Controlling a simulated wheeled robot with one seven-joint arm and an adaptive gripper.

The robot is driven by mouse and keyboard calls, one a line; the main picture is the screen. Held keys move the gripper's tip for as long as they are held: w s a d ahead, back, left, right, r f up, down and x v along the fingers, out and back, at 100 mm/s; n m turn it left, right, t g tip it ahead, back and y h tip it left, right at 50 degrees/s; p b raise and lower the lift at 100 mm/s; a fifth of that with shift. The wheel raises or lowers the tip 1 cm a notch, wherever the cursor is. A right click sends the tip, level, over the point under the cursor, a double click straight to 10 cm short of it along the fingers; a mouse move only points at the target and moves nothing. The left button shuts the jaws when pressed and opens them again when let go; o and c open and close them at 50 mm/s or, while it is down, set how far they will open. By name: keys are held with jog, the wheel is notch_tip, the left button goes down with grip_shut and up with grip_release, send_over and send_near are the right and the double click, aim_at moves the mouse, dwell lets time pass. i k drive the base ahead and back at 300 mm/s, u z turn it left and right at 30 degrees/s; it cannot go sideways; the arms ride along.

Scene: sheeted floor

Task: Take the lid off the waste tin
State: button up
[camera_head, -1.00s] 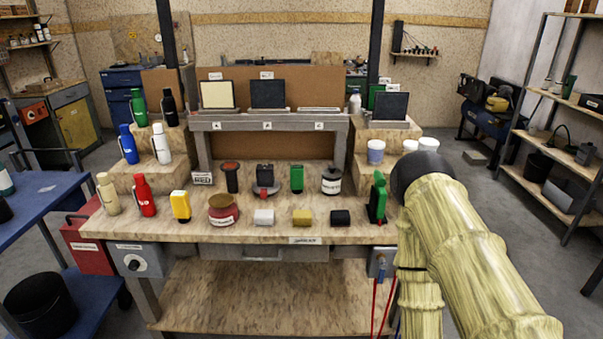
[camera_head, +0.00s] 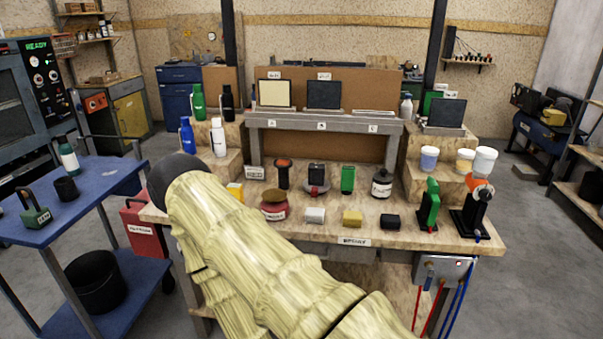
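A squat red tin (camera_head: 274,212) with a brown top (camera_head: 272,196) and a pale label stands at the front of the wooden bench. It looks like the waste tin, but I cannot read its label. A dark jar (camera_head: 381,187) with a pale label stands further right and back. My arm, in a yellowish sleeve, reaches up from the bottom over the bench's left end. Its dark rounded end is left of the red tin and apart from it in the picture. My gripper's fingers do not show.
The bench (camera_head: 330,231) holds white (camera_head: 315,215), yellow (camera_head: 352,218) and black (camera_head: 391,221) blocks right of the tin. A green tool (camera_head: 429,204) stands further right. A blue cart (camera_head: 95,185) is at the left. Bottles stand on the step behind my arm.

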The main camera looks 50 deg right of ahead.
aim_at(383, 175)
jog(key=u, duration=1.7)
jog(key=k, duration=3)
jog(key=z, duration=0.7)
